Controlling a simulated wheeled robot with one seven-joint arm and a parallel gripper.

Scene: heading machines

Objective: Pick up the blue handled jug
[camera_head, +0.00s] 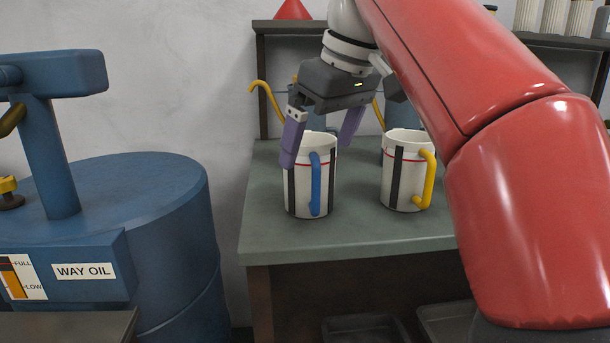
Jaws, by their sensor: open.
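The blue handled jug (301,196) is white with a dark vertical stripe and a red line, and stands upright on the green-grey bench top (350,237). Its blue handle (315,185) faces the camera. My gripper (319,142) is open above the jug. Its left purple finger overlaps the jug's upper left rim, and the right finger is at the far right of the rim. I cannot tell whether either finger touches the jug.
A similar white jug with a yellow handle (403,172) stands close on the right. Blue cans with yellow spouts (268,98) are behind. A blue way oil drum (165,215) stands left, apart from the bench. The bench front is clear.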

